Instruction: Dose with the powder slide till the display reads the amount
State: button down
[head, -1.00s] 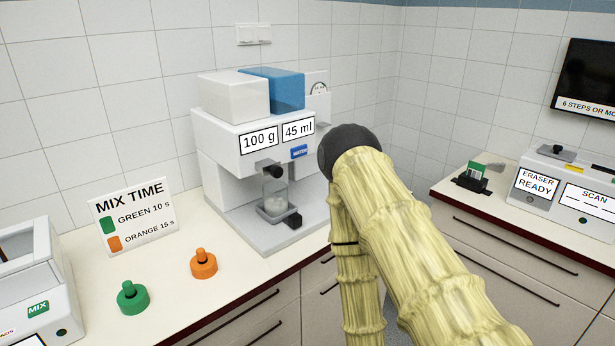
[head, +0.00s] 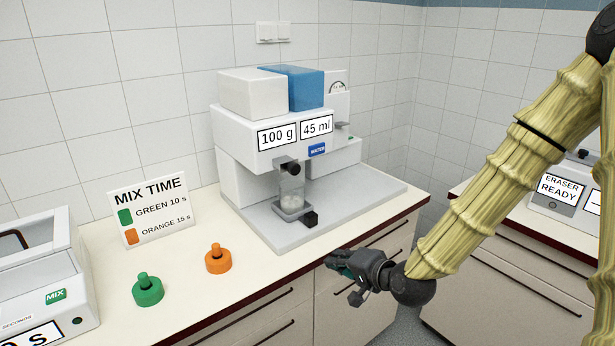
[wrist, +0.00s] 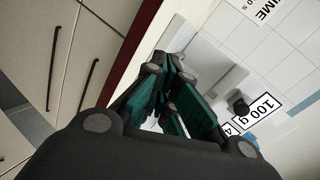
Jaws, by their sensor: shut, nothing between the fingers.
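The dosing machine (head: 235,140) stands on the counter with a white box and a blue box on top. Its displays read 100 g (head: 277,135) and 45 ml (head: 317,127). A clear cup (head: 291,188) with pale contents stands on a small holder under the dark spout (head: 290,168). A dark block (head: 311,219) is at the front of the holder. A small grey lever (head: 343,126) sticks out at the machine's right side; I cannot tell if it is the powder slide. My gripper (head: 338,262) is shut and empty, in front of the counter edge, apart from the machine.
Green (head: 148,290) and orange (head: 218,258) knobbed lids stand on the counter at left, before the MIX TIME sign (head: 153,210). A mixer (head: 40,270) is at far left. An eraser unit (head: 560,190) is on the right counter.

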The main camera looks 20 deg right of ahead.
aim_at(297, 168)
notch_tip(297, 168, up, 17)
jog(key=w+d+m+t+y, duration=0.2)
jog(key=m+t, duration=0.1)
jog(key=t, duration=0.2)
jog(key=p+x, duration=0.3)
jog(key=x, duration=1.1)
jog(key=shift+a+f, duration=0.15)
jog(key=shift+f, duration=0.3)
jog(key=b+x, duration=0.1)
jog(key=x, duration=0.3)
jog(key=shift+w+a+f+b, duration=0.1)
jog(key=shift+w+f+b, duration=0.1)
jog(key=shift+w+b, duration=0.2)
jog(key=shift+w+r, duration=0.2)
jog(key=shift+r, duration=0.1)
jog(key=shift+s, duration=0.1)
